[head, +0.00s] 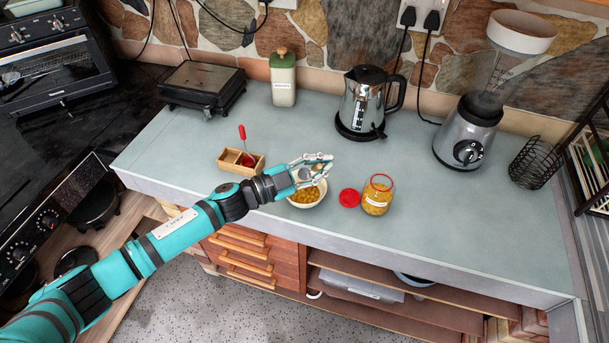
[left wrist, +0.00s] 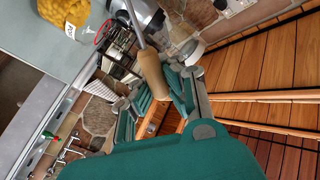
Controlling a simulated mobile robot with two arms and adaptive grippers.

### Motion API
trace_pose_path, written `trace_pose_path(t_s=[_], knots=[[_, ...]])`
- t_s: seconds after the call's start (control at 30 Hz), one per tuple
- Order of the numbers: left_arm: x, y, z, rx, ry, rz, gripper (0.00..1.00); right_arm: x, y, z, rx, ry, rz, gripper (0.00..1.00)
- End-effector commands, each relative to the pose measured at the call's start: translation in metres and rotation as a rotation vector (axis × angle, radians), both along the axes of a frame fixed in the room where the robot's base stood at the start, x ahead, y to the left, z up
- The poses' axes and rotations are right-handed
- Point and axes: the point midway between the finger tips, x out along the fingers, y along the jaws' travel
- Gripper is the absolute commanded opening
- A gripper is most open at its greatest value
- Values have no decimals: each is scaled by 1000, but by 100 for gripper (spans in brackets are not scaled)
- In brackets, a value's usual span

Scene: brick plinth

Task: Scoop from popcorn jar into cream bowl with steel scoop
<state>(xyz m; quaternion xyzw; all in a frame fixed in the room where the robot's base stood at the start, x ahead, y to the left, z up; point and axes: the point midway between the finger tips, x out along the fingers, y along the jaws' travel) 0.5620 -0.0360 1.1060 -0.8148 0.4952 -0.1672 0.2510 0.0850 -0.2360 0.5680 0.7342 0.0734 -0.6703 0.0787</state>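The popcorn jar (head: 376,197) stands open on the counter, with a red rim and yellow kernels inside; it also shows in the left wrist view (left wrist: 62,12). Its red lid (head: 349,198) lies just left of it. The cream bowl (head: 294,203) holds yellow kernels and sits left of the lid. My left gripper (head: 318,167) is above the bowl and hides part of it. It is shut on the wooden handle of the steel scoop (left wrist: 152,72). The scoop's head is partly hidden by the fingers in the head view. My right gripper is not in view.
A wooden box (head: 228,168) with a red-handled utensil stands left of the bowl. A green canister (head: 283,82), a kettle (head: 366,100) and a blender (head: 468,133) stand behind. A wire basket (head: 533,162) is at right. The counter right of the jar is clear.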

Motion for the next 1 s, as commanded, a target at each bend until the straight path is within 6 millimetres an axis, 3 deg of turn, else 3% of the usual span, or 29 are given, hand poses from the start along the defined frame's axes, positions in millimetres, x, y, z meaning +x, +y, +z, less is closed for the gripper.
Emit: trace_pose_path(t_s=[0.03,0.2,0.5,0.7,1.0], knots=[[7,3,8,-16,39,1,0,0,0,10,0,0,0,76],[28,13,12,-84,185,-2,0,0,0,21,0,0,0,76],[62,30,11,-193,420,-5,0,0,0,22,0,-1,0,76],[75,37,9,-237,516,-6,0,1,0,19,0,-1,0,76],[80,39,9,-256,556,-7,0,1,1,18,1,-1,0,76]])
